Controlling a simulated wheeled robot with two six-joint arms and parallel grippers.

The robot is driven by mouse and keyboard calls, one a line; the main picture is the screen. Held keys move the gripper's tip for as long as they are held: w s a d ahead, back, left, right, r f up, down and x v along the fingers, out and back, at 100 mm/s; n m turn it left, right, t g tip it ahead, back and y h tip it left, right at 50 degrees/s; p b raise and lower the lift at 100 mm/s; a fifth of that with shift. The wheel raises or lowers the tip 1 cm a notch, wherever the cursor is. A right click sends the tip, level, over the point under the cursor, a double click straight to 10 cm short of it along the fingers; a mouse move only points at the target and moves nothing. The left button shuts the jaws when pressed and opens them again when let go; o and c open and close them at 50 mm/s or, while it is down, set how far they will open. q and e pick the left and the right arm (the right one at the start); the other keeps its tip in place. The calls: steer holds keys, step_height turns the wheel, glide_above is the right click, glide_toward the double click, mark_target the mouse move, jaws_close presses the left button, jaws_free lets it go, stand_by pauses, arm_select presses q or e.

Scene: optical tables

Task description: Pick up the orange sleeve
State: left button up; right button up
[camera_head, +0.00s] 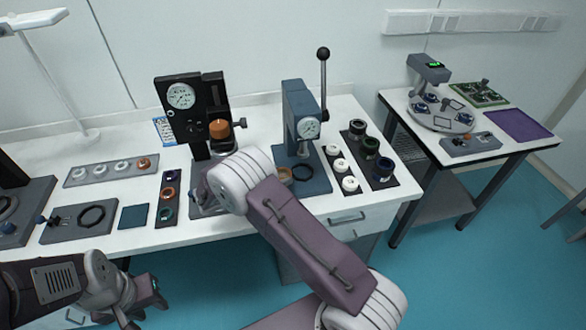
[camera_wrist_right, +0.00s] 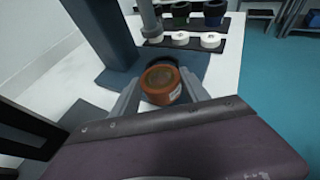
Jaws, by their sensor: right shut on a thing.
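In the right wrist view, the orange sleeve (camera_wrist_right: 161,86) is a short, round, orange-brown piece with a hollow top and a pale label on its side. My right gripper (camera_wrist_right: 160,92) is shut on it, one grey finger on each side. In the head view the sleeve (camera_head: 285,174) shows beside my right arm, near the base of the blue lever press (camera_head: 300,125); that arm hides most of the gripper. Whether the sleeve touches the surface below cannot be told. My left gripper (camera_head: 142,300) is low at the left, in front of the table, open and empty.
A black gauge stand (camera_head: 172,115) holds another orange piece (camera_head: 219,128). White rings (camera_head: 340,165) and dark cylinders (camera_head: 370,146) stand right of the press. Ring trays (camera_head: 75,182) lie left. A side table (camera_head: 480,150) stands right, across a floor gap.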

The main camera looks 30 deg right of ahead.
steer(key=s+a, duration=0.1)
steer(key=a, duration=0.1)
steer(key=s+a, duration=0.1)
steer(key=a, duration=0.5)
steer(key=shift+s+a+b, duration=0.15)
steer(key=shift+s+b, duration=0.2)
steer(key=shift+s, duration=0.05)
